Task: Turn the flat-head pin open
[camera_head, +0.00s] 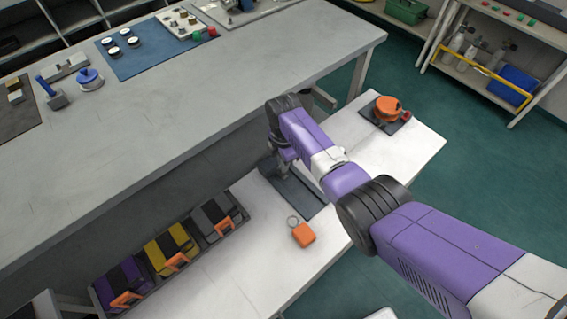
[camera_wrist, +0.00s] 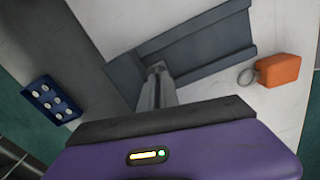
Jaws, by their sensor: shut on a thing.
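My gripper (camera_wrist: 157,72) reaches down to a dark grey panel (camera_wrist: 215,40) on a white bench. In the wrist view its narrow grey fingers are close together at the panel's near edge, shut on the flat-head pin. The pin is mostly hidden by the fingers, and its angle cannot be told. In the head view my gripper (camera_head: 283,170) is at the far left end of the same panel (camera_head: 300,195), partly covered by my purple arm.
An orange tag (camera_head: 303,235) with a ring lies beside the panel. An orange round piece (camera_head: 387,108) sits on a dark plate at the bench's far end. A rack (camera_head: 145,290) of cases stands left. A blue block (camera_wrist: 52,98) with white knobs shows in the wrist view.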

